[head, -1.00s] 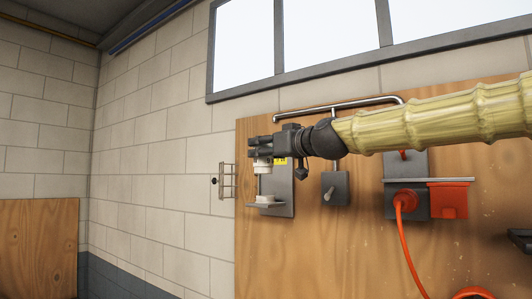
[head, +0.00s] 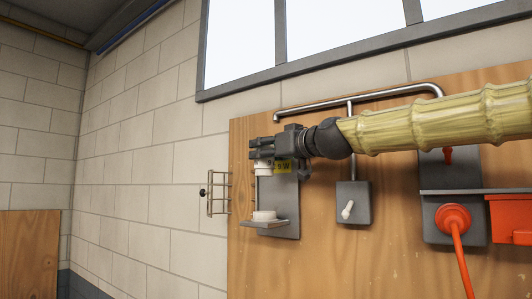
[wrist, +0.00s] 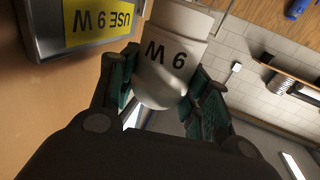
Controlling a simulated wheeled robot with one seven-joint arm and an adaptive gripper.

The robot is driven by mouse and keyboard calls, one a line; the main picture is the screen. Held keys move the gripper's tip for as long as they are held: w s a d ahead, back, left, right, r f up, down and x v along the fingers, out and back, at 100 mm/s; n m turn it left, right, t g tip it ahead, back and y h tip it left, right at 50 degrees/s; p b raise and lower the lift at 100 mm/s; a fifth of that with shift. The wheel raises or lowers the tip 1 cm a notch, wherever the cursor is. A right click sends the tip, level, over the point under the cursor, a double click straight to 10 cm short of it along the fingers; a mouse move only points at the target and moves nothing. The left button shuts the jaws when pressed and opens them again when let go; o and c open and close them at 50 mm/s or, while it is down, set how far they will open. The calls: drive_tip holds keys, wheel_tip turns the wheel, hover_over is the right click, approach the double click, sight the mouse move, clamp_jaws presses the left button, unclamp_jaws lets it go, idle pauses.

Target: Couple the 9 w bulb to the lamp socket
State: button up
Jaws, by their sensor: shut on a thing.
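The bulb (wrist: 168,62) is white with a rounded end and the print "9 W", upside down in the wrist view. My gripper (head: 262,153) is shut on it, with a dark pad on each side of its rounded end. The bulb also shows as a white piece below the fingers in the head view (head: 263,169). The white round lamp socket (head: 264,216) sits on a small grey shelf of a wall plate (head: 286,205). The bulb is above the socket, with a clear gap between. A yellow label (wrist: 108,22) on the plate reads "USE 9 W".
The plate is on a wooden board (head: 330,260). A wire cage (head: 217,193) sits at the board's left edge. Right of the plate are a grey switch box (head: 353,203), an orange plug (head: 453,218) with its cable, and a metal conduit (head: 350,100) above.

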sight(273, 161)
drive_tip(key=w+f, duration=0.1)
drive_tip(key=w+f+b, duration=0.1)
drive_tip(key=w, duration=0.1)
drive_tip(key=shift+s+d+f+b, duration=0.1)
drive_tip(key=shift+s+f+b, duration=0.15)
drive_tip(key=shift+s+b, duration=0.25)
drive_tip(key=shift+s+f+b, duration=0.2)
drive_tip(key=shift+s+b, duration=0.05)
drive_tip(key=shift+s, duration=0.35)
drive_tip(key=shift+w+f+b, duration=0.3)
drive_tip(key=shift+f+b, duration=0.15)
drive_tip(key=shift+f, duration=0.2)
drive_tip(key=shift+w+f+b, duration=0.3)
drive_tip(key=shift+f+b, duration=0.1)
drive_tip(key=shift+f, duration=0.5)
drive_tip(key=shift+s+f+b, duration=0.35)
drive_tip(key=shift+f+b, duration=0.05)
drive_tip(key=shift+b, duration=0.35)
drive_tip(key=shift+f, duration=0.2)
drive_tip(key=shift+w+f+b, duration=0.15)
drive_tip(key=shift+f+b, duration=0.1)
drive_tip(key=shift+b, duration=0.05)
drive_tip(key=shift+r, duration=0.1)
